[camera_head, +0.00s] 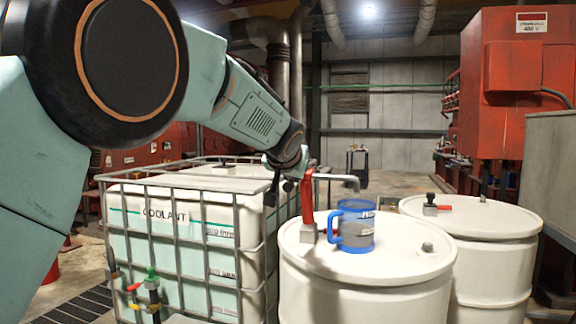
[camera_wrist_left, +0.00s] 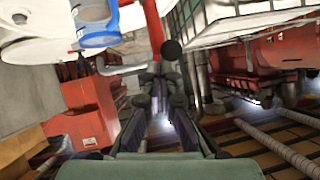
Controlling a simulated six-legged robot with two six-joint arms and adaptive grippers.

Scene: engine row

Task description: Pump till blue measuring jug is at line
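The blue measuring jug (camera_head: 355,232) stands upright on a white drum (camera_head: 405,262), its handle to the left. Its walls look greyish and see-through; I cannot make out the liquid level or the line. The red hand pump (camera_head: 308,200) stands left of the jug, and its grey spout (camera_head: 340,178) bends down over the jug. My left gripper (camera_head: 280,178) is beside the pump's upper end. In the wrist view, its fingers (camera_wrist_left: 163,88) are apart, with the black knob (camera_wrist_left: 172,50) just past their tips. The jug (camera_wrist_left: 95,22) also shows there. My right gripper is out of view.
A caged white coolant tank (camera_head: 150,235) stands left of the drum, with a green and yellow tap (camera_head: 150,285) low in front. A second white drum (camera_head: 480,225) stands behind right, with a small valve (camera_head: 432,207). Red cabinets (camera_head: 510,90) stand at the right.

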